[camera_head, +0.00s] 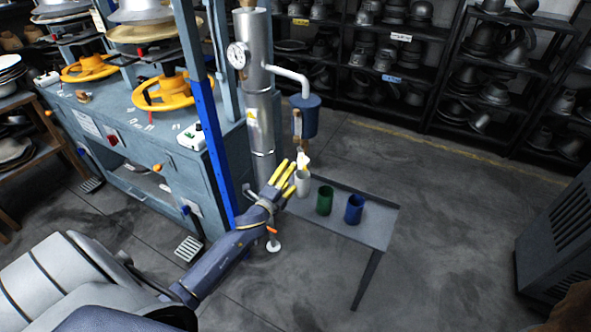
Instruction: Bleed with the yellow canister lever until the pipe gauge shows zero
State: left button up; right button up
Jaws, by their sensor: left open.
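A grey vertical pipe (260,105) carries a round white gauge (238,55); its needle is too small to read. A side pipe leads to a blue canister (305,116). A brown handle-like part (297,124) shows at the canister's left side. A pale yellowish piece (303,160) sits below the canister, just above the white cup; I cannot tell whether it is the lever. My left gripper (289,174) has yellow fingers, is open, and is just left of this piece and the cup, below the canister. Contact cannot be told. My right gripper is out of view.
A small grey table (375,228) holds a white cup (302,184), a green cup (324,200) and a blue cup (354,209). A blue press bench (130,130) with orange handwheels stands at left. Shelves of hat forms line the back. Floor right of the table is clear.

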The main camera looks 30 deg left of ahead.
aim_at(303, 162)
pick_arm(q)
jog(key=shift+s+d, duration=0.15)
jog(key=shift+s, duration=1.85)
jog(key=shift+w+r, duration=0.3)
jog(key=shift+r, duration=0.1)
jog(key=c, duration=0.3)
jog(key=d+h, duration=0.2)
jog(key=h, duration=0.1)
jog(key=d+h, duration=0.2)
jog(key=shift+w+r, duration=0.15)
jog(key=shift+w, duration=0.15)
jog(key=c, duration=0.9)
jog(key=shift+d+r+t+h, duration=0.3)
jog(key=shift+d+h, duration=0.2)
jog(key=c, duration=0.4)
jog(key=shift+w+d+r, duration=0.1)
jog(key=shift+w+d, duration=0.05)
jog(key=shift+w, duration=0.2)
grip_shut()
jog(key=x, duration=0.9)
jog(key=shift+s+a+f, duration=0.1)
jog(key=shift+a+f, duration=0.15)
jog(key=shift+a, duration=0.4)
jog(key=shift+w+a+f, duration=0.1)
jog(key=shift+a+f, duration=0.15)
jog(key=shift+a, duration=0.4)
jog(key=shift+s+a+f, duration=0.1)
jog(key=shift+a+f, duration=0.2)
jog(key=shift+a, duration=0.35)
